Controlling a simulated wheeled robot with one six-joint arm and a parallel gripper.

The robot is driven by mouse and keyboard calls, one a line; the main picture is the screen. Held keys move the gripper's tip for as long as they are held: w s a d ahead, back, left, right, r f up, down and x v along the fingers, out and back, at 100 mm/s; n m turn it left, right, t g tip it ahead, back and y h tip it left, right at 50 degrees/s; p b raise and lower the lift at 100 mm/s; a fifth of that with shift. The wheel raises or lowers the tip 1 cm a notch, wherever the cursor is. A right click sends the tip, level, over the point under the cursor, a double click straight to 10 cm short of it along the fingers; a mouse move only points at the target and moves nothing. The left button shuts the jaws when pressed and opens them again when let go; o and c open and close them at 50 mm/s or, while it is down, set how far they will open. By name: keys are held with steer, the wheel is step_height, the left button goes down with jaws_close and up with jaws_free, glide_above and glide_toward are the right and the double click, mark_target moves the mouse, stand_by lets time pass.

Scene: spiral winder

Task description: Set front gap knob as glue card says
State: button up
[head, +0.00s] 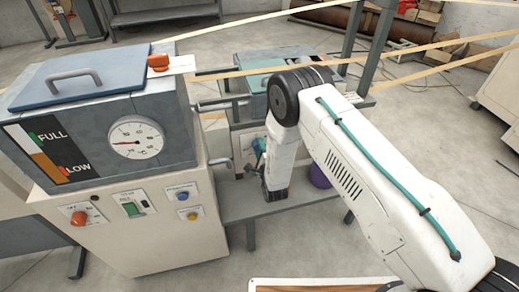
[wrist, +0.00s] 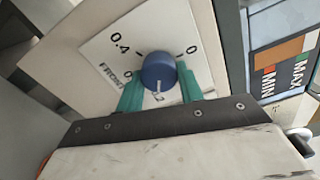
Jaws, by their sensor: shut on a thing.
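The front gap knob (wrist: 158,70) is round and blue on a white plate (wrist: 103,50) lettered "FRONT" in the wrist view. "0.4" stands at its upper left and a "0" at its upper right; other figures are partly hidden by my fingers. A pale pointer line on the knob points down in that picture, toward my gripper's palm. My gripper (wrist: 160,90) has its teal fingers shut on the knob, one on each side. In the head view my gripper (head: 259,148) is low beside the machine, and the knob is hard to make out. I cannot identify a readable glue card.
The glue tank cabinet (head: 140,235) with a gauge (head: 136,137) and a FULL/LOW strip stands left of my arm. A MAX/MIN label (wrist: 284,70) shows at the right in the wrist view. Pale paper strips (head: 440,45) cross above. A grey bench (head: 240,210) lies below my gripper.

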stand_by(0.4)
steer(key=o, duration=1)
steer(key=shift+s, duration=0.15)
steer(key=v, duration=0.7)
steer(key=shift+s, duration=0.3)
steer(key=shift+d, duration=0.1)
